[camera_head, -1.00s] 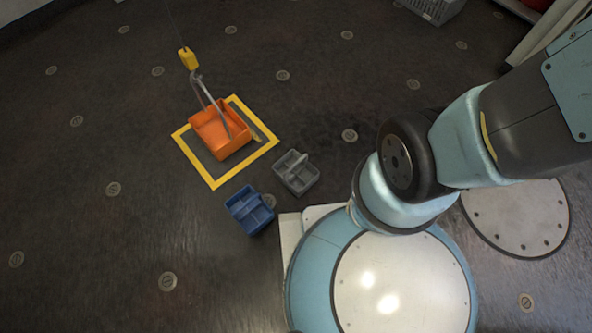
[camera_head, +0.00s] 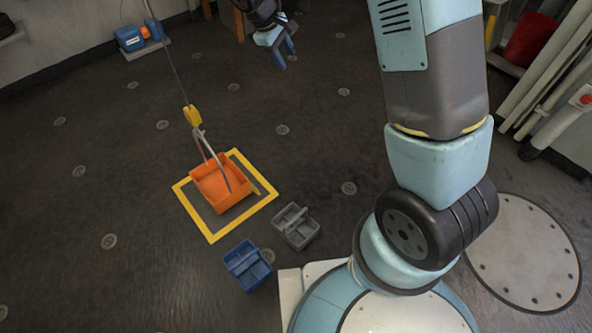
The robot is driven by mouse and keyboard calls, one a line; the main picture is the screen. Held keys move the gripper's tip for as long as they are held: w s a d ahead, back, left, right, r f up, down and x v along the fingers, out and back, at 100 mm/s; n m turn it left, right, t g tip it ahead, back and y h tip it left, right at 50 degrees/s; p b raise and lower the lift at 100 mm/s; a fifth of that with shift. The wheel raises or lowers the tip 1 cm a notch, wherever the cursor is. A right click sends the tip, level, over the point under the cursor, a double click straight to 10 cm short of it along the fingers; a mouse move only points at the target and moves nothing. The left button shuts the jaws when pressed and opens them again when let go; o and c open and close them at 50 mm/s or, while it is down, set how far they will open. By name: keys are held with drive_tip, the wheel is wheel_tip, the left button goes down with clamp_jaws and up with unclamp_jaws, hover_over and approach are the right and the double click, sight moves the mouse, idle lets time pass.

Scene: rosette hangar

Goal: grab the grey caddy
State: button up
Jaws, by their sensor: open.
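The grey caddy (camera_head: 296,227) stands on the dark floor left of my base. It has compartments and a raised handle along its middle. A blue caddy (camera_head: 247,266) of similar shape stands close by, to its lower left, with a small gap between them. My gripper (camera_head: 285,53) shows at the top of the view, far above the grey caddy in the picture. Its blue fingers are apart, with nothing seen between them. The middle of my arm passes out of the top of the picture.
An orange bin (camera_head: 222,188) sits inside a yellow floor square (camera_head: 212,237), hung by its handle from a yellow hook block (camera_head: 192,115) on a cable. Blue items (camera_head: 130,40) lie by the back wall. A red bucket (camera_head: 530,39) and white bars stand at right.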

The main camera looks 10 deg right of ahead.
drive_tip(key=a+f+n+h, duration=0.1)
drive_tip(key=a+f, duration=0.2)
drive_tip(key=f, duration=0.4)
drive_tip(key=w+a+f+n, duration=0.1)
drive_tip(key=a+f+n, duration=0.15)
drive_tip(key=f, duration=0.35)
drive_tip(key=a+f+n+h, duration=0.1)
drive_tip(key=a+f, duration=0.2)
drive_tip(key=f, duration=0.4)
drive_tip(key=n+t+h, duration=0.2)
drive_tip(key=n+t, duration=0.1)
drive_tip(key=n, duration=0.8)
approach(293, 219)
drive_tip(key=shift+n, duration=0.25)
drive_tip(key=shift+x, duration=5.65)
drive_tip(key=shift+w+a, duration=0.1)
clamp_jaws()
